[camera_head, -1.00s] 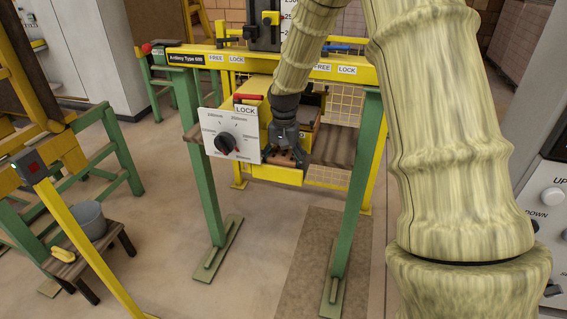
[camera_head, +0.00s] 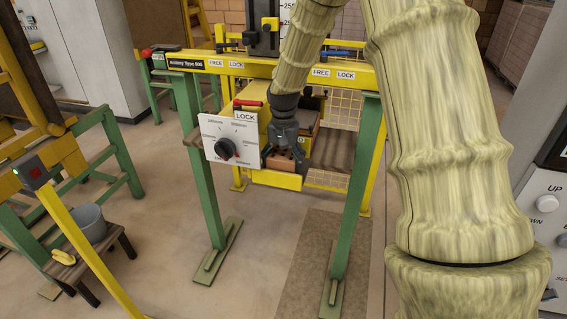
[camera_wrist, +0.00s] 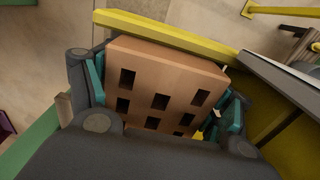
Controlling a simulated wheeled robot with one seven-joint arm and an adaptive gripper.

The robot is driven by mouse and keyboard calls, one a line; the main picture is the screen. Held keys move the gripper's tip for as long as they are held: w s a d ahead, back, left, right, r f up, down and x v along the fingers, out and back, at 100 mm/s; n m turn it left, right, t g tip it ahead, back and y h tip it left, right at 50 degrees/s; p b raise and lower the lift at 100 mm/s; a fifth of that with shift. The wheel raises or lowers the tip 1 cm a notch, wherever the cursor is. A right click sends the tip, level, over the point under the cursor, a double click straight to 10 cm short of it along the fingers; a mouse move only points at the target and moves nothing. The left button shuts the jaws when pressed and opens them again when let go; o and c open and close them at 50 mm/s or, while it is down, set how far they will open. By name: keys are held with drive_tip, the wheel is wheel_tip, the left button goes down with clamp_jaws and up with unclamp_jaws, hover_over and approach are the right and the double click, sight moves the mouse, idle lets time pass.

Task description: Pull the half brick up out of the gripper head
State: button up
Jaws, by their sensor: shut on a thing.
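The half brick (camera_head: 286,165) is reddish-brown with several rectangular holes in its top; it fills the middle of the wrist view (camera_wrist: 146,78). My gripper (camera_head: 284,158) points down and is shut on it, with teal pads (camera_wrist: 165,97) against two opposite sides. The yellow gripper head (camera_head: 272,181) hangs under the gantry beam, with a white dial plate (camera_head: 231,138) on its left. The brick appears over the head's front yellow bar; whether its lower part is still between the head's walls is hidden.
The yellow gantry beam (camera_head: 205,66) with FREE and LOCK labels crosses above, close to my arm. Green legs (camera_head: 357,190) stand on both sides. A red lever (camera_head: 249,103) sits above the dial plate. A grey bucket (camera_head: 90,222) stands on a stool at left.

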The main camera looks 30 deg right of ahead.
sight(283, 154)
drive_tip(key=shift+r+p, duration=0.3)
drive_tip(key=shift+r, duration=0.25)
drive_tip(key=shift+w+r, duration=0.1)
drive_tip(key=shift+r, duration=0.15)
drive_tip(key=shift+r+p, duration=0.35)
drive_tip(key=shift+p, duration=0.1)
drive_tip(key=shift+r+p, duration=0.4)
drive_tip(key=shift+r, duration=0.05)
drive_tip(key=shift+r+p, duration=2.9)
drive_tip(key=shift+r, duration=1.05)
